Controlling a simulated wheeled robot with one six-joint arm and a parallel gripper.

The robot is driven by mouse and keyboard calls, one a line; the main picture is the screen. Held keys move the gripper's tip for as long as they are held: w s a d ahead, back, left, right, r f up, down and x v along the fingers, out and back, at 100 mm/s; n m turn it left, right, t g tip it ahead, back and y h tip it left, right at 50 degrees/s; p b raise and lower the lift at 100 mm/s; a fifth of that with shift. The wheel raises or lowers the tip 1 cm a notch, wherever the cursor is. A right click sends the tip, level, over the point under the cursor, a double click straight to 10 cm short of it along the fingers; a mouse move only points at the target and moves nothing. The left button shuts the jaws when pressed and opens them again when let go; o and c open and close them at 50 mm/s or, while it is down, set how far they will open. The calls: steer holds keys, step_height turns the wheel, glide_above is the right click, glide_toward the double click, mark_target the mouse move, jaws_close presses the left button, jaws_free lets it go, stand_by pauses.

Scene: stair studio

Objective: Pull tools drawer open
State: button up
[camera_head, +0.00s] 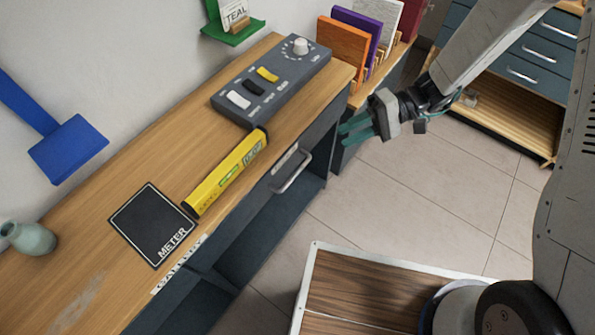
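A dark blue-grey drawer front (312,140) sits under the wooden top of the workbench. It carries a metal bar handle (292,173) and a small pale label (284,158) too small to read. The drawer looks shut. My gripper (343,131) hangs in the air to the right of the handle, apart from it, with its teal fingers pointing left toward the bench. The fingers show a gap between them and hold nothing that I can see.
On the bench top (90,235) lie a yellow level (225,173), a switch panel (270,80) and a black METER mat (152,225). A vase (28,238) stands at left. Blue drawers (540,55) stand at back right. Tiled floor (420,190) is clear.

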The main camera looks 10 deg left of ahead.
mark_target(297, 172)
steer(key=a+f+m+t+y, duration=0.1)
steer(key=a+f+y, duration=0.1)
steer(key=f, duration=0.6)
steer(key=a+f+m+t+y, duration=0.1)
steer(key=a+f, duration=0.2)
steer(key=f, duration=0.4)
steer(key=x, duration=0.7)
steer(key=shift+s+a+f, duration=0.15)
steer(key=shift+s, duration=0.35)
jaws_close()
